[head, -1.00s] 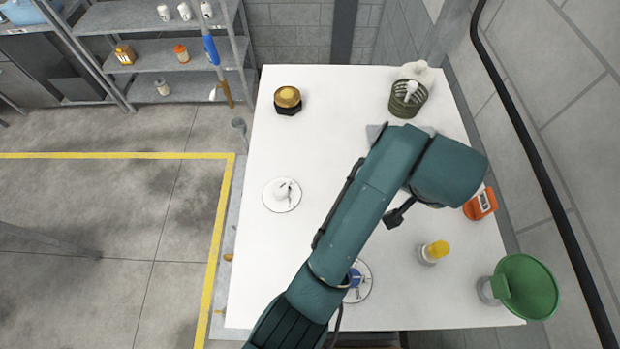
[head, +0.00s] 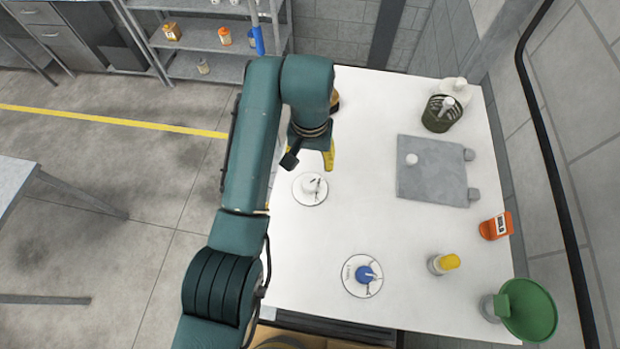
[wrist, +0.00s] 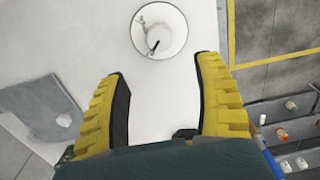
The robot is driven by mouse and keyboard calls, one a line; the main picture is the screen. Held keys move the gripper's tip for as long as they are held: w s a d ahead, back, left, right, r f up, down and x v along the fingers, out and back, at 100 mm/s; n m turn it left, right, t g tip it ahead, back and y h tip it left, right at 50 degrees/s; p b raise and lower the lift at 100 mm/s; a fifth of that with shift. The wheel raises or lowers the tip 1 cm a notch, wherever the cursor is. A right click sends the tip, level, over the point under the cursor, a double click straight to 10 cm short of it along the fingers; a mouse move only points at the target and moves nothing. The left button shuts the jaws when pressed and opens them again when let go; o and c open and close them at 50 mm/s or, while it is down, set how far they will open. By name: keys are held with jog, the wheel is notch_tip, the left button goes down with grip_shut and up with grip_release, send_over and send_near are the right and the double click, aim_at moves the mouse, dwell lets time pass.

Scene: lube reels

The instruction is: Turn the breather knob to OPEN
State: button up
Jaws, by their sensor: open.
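A white knob (head: 309,186) sits on a round white plate on the white table, with small dark marks beside it. It also shows in the wrist view, top centre, as a white knob (wrist: 158,36) on its plate. A blue knob (head: 365,274) sits on a second round plate nearer the table's front. I cannot read which knob is the breather, or where OPEN is. My gripper (head: 312,160) hangs just behind the white knob in the head view. In the wrist view, its yellow fingers (wrist: 163,70) are spread and empty, apart from the white knob.
A dark green basket (head: 438,114), an orange box (head: 495,227), a yellow-capped bottle (head: 444,263) and a green funnel (head: 530,310) stand along the right side. My arm partly hides a brass-topped item (head: 335,103).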

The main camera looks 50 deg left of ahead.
aim_at(310, 181)
notch_tip(310, 181, down, 11)
jog(key=shift+f, duration=0.2)
jog(key=c, duration=1.2)
